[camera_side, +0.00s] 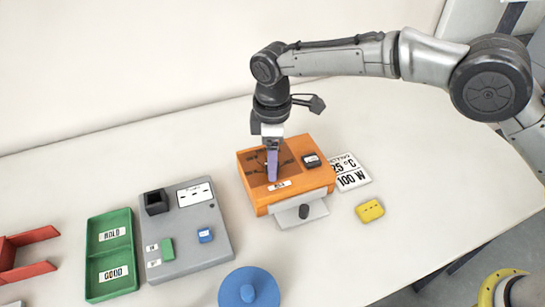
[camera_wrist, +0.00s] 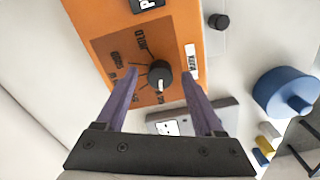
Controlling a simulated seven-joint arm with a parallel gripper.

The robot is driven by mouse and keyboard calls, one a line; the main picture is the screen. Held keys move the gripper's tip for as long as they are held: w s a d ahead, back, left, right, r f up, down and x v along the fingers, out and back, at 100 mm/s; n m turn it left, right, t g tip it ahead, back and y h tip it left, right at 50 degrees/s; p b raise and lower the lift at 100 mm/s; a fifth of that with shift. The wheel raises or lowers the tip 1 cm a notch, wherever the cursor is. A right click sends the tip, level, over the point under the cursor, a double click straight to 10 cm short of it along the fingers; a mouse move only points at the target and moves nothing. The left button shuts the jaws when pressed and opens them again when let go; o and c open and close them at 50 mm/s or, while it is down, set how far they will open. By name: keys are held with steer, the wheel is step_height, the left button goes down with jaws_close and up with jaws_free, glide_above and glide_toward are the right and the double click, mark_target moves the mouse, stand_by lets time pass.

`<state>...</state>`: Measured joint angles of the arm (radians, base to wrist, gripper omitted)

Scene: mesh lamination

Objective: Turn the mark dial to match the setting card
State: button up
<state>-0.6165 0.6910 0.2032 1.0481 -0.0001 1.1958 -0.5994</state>
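The mark dial is a round black knob (camera_wrist: 160,75) with a white pointer line, on the brown panel of an orange box (camera_wrist: 95,20). In the wrist view the line points toward the bottom of the picture, and small words are printed around the knob; one looks like HOLD. My gripper (camera_wrist: 160,82) is open, its two purple fingers on either side of the knob with gaps visible. In the side view my gripper (camera_side: 272,178) is down over the box (camera_side: 300,186) and hides the knob. A white card (camera_side: 348,174) reading 25 °C and 100 W lies behind the box's right side, partly hidden.
A black labelled block (camera_side: 311,160) sits on the box. A yellow block (camera_side: 369,211) lies to the right. A grey station (camera_side: 187,261), green two-part tray (camera_side: 111,257), red holder (camera_side: 28,250) and blue round piece (camera_side: 249,289) stand left and in front.

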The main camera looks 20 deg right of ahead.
step_height(320, 180, up, 14)
stand_by(0.7)
steer(key=shift+f, duration=0.15)
